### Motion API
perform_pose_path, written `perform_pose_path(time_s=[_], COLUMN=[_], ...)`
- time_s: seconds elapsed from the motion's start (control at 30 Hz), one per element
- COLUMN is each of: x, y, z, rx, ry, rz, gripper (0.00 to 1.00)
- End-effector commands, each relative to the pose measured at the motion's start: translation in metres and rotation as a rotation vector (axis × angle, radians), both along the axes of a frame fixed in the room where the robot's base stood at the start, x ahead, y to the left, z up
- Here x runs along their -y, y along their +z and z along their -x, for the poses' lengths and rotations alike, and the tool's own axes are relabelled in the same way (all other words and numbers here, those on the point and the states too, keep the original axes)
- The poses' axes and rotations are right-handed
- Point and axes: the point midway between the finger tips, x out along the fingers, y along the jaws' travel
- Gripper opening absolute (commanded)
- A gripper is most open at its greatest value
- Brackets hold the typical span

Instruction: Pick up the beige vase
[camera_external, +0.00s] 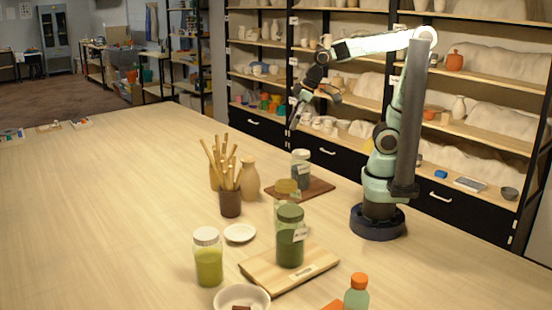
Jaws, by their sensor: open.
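The beige vase (249,178) stands upright on the wooden table, just behind and right of a dark brush pot (230,203) full of brushes. A second tan vessel (214,177) shows partly behind the brushes, and its shape is mostly hidden. My gripper (316,110) is open and empty, raised well above the table at the upper middle. It is up and to the right of the beige vase and apart from it.
Right of the vase, a jar (300,168) stands on a dark board (318,190). In front are a small white dish (240,233), a yellow-green jar (208,262) and a green jar (290,240) on a light board (262,277). The table's left side is clear.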

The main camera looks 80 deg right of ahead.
Motion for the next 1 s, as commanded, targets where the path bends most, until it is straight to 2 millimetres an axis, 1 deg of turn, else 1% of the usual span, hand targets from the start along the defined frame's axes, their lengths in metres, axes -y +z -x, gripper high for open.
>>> perform_pose_path(time_s=[0.03, 0.07, 0.1, 0.17, 0.2, 0.27, 0.3, 0.37, 0.4, 0.5, 0.53, 0.6, 0.67, 0.9, 1.0], x=[0.01, 0.017, 0.028, 0.047, 0.061, 0.081, 0.095, 0.11, 0.118, 0.131, 0.133, 0.136, 0.139, 0.14, 0.141], y=[0.001, 0.002, 0.0, -0.008, -0.017, -0.035, -0.049, -0.072, -0.086, -0.115, -0.122, -0.132, -0.138, -0.175, -0.186], z=[-0.027, -0.043, -0.064, -0.094, -0.112, -0.133, -0.143, -0.15, -0.15, -0.145, -0.143, -0.141, -0.141, -0.15, -0.154], rx=[0.023, 0.04, 0.057, 0.072, 0.071, 0.057, 0.04, -0.001, -0.032, -0.1, -0.115, -0.135, -0.138, -0.138, -0.137], ry=[-0.028, -0.043, -0.067, -0.108, -0.134, -0.173, -0.198, -0.228, -0.244, -0.272, -0.277, -0.285, -0.292, -0.291, -0.29], rz=[0.002, 0.004, 0.008, 0.017, 0.023, 0.034, 0.039, 0.042, 0.043, 0.039, 0.038, 0.035, 0.033, 0.034, 0.034], gripper=[0.86, 0.86, 0.86, 0.86, 0.86, 0.86, 0.86, 0.86, 0.86, 0.86, 0.86, 0.86, 0.86, 0.86, 0.86])
